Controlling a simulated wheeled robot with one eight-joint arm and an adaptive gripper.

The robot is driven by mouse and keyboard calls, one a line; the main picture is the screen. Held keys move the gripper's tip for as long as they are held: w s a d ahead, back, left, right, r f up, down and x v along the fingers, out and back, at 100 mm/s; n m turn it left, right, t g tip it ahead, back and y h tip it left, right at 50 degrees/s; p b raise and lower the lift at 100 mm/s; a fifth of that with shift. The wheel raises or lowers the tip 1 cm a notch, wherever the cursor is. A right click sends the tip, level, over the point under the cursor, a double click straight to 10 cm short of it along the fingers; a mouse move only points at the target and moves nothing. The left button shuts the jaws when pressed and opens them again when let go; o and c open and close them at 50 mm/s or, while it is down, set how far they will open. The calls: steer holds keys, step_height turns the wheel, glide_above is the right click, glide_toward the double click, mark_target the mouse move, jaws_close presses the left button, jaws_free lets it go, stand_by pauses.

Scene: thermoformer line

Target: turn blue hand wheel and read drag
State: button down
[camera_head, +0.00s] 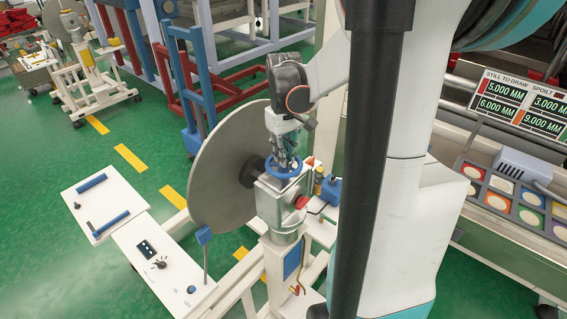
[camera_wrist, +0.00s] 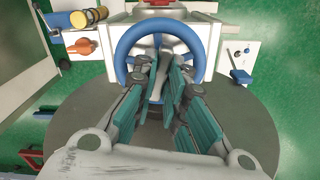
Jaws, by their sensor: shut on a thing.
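The blue hand wheel (camera_head: 284,168) lies on top of a grey metal housing (camera_head: 279,211) beside a large grey disc (camera_head: 226,165). In the wrist view the wheel's blue rim (camera_wrist: 125,38) arches across the upper middle. My gripper (camera_head: 287,157) points down onto the wheel from above. In the wrist view my gripper (camera_wrist: 160,85) has its fingers close together at the near side of the wheel, shut on it. The fingers hide the near part of the rim and the hub.
A red knob (camera_head: 301,202) sticks out of the housing's right side. At left are white panels with a black switch (camera_head: 159,264) and blue bars (camera_head: 91,182). At right a display (camera_head: 520,100) reads 5.000, 6.000, 3.000 and 9.000 MM above coloured discs.

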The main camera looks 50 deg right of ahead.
steer(key=shift+m, duration=0.4)
steer(key=shift+m+b, duration=0.3)
steer(key=shift+m, duration=1.2)
steer(key=shift+m, duration=0.6)
steer(key=c, duration=1.6)
jaws_free()
steer(key=shift+o, duration=0.2)
steer(key=shift+r, duration=0.1)
step_height(320, 180, up, 12)
